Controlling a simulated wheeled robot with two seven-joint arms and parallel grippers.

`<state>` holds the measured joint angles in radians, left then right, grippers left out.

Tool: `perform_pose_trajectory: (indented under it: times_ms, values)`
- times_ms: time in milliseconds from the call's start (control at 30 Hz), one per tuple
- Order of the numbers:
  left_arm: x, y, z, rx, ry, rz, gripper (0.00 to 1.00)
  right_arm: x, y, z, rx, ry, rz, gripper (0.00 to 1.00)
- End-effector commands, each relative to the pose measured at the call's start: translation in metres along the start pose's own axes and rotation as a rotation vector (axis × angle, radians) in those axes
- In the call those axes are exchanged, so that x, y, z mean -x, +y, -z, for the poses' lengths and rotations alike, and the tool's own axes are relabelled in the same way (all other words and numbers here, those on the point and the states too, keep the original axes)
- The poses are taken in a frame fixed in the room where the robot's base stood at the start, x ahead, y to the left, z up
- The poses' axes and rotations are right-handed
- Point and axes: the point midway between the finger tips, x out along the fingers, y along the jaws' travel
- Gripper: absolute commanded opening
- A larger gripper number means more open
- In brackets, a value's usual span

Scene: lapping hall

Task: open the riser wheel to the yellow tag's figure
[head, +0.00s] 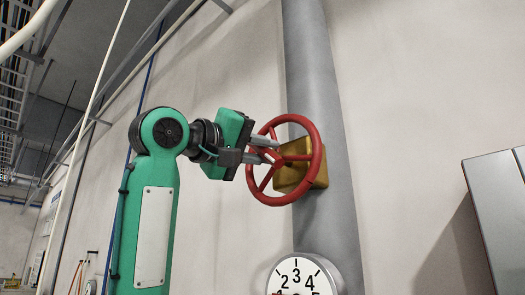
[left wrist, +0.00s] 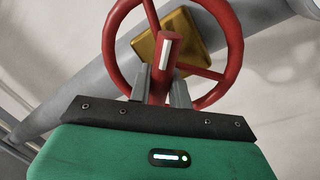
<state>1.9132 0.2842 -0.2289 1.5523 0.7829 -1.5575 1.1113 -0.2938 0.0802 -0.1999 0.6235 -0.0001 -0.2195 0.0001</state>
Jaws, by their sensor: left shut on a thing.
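The red riser wheel (head: 318,160) stands in front of a yellow block (head: 290,178) on a grey vertical pipe (head: 318,60). It also shows in the left wrist view (left wrist: 236,45). My left gripper (head: 272,150) reaches it from the left, its fingers over the wheel's left and middle part. A white dial (head: 298,276) with black numerals is below, cut by the frame. No tag with a figure is readable.
A grey cabinet (head: 495,210) stands at the right edge. The pale wall (head: 400,100) between it and the pipe is clear. Thin pipes run along the wall at left.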

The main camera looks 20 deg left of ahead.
Motion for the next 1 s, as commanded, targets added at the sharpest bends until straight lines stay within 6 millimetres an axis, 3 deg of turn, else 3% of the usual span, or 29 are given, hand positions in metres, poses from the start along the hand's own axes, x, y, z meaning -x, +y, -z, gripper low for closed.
perform_pose_trajectory:
  times_ms: [133,167,233,267,667,1000]
  values:
    - [-0.002,-0.003,-0.004,-0.001,-0.008,0.006,0.0,-0.001,-0.001,-0.004,0.0,-0.005,0.001,0.36]
    - [-0.002,-0.003,-0.004,-0.001,-0.008,0.006,0.24,-0.001,-0.001,-0.005,0.0,-0.006,0.001,0.36]
    - [-0.002,-0.002,-0.003,-0.001,-0.007,0.006,0.37,-0.001,-0.001,-0.007,0.0,-0.009,0.001,0.36]
    - [-0.001,-0.002,-0.003,0.0,-0.007,0.005,0.39,-0.001,-0.001,-0.008,0.0,-0.01,0.001,0.36]
    - [0.009,-0.002,-0.002,0.0,0.0,0.001,0.39,-0.007,-0.002,-0.01,0.0,-0.012,0.002,0.36]
    - [0.079,-0.004,-0.005,-0.001,0.001,-0.001,0.39,-0.046,-0.002,-0.013,0.0,-0.011,0.002,0.36]
